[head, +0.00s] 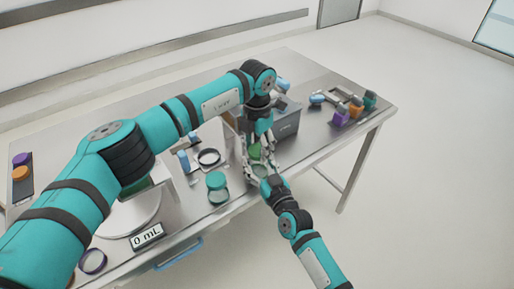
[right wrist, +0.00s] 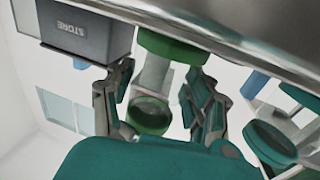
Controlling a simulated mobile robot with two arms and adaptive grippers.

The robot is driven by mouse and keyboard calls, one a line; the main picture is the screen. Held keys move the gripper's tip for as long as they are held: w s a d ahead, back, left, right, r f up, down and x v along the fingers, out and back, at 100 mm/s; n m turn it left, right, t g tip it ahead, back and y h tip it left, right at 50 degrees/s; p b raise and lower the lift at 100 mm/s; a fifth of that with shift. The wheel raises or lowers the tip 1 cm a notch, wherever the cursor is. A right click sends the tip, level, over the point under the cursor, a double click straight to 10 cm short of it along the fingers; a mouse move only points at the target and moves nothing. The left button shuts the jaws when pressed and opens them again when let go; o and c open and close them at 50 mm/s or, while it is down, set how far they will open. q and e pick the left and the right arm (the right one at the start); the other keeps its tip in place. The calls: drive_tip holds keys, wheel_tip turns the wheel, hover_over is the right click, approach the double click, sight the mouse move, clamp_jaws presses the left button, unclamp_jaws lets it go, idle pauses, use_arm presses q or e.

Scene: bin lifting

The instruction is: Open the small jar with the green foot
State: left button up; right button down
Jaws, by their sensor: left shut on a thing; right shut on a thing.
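The small jar has a clear body with green at both ends. In the head view its green top (head: 257,151) shows between my two grippers, at the table's front edge. In the right wrist view its clear body (right wrist: 154,77) lies between two green ends. My right gripper (head: 261,171) comes from the front and is shut on the jar, with a finger on each side in the right wrist view (right wrist: 160,97). My left gripper (head: 259,141) points down from above and is shut at the jar's upper end. The exact contact there is partly hidden.
A teal-capped jar (head: 217,181) stands close on the left. A grey bin (head: 286,124), marked STORE in the wrist view (right wrist: 85,35), stands behind the grippers. Coloured items (head: 355,107) are at right.

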sight(257, 150)
use_arm(q)
drive_tip(key=shift+r, duration=2)
use_arm(e)
drive_tip(key=shift+c, duration=1.9)
unclamp_jaws()
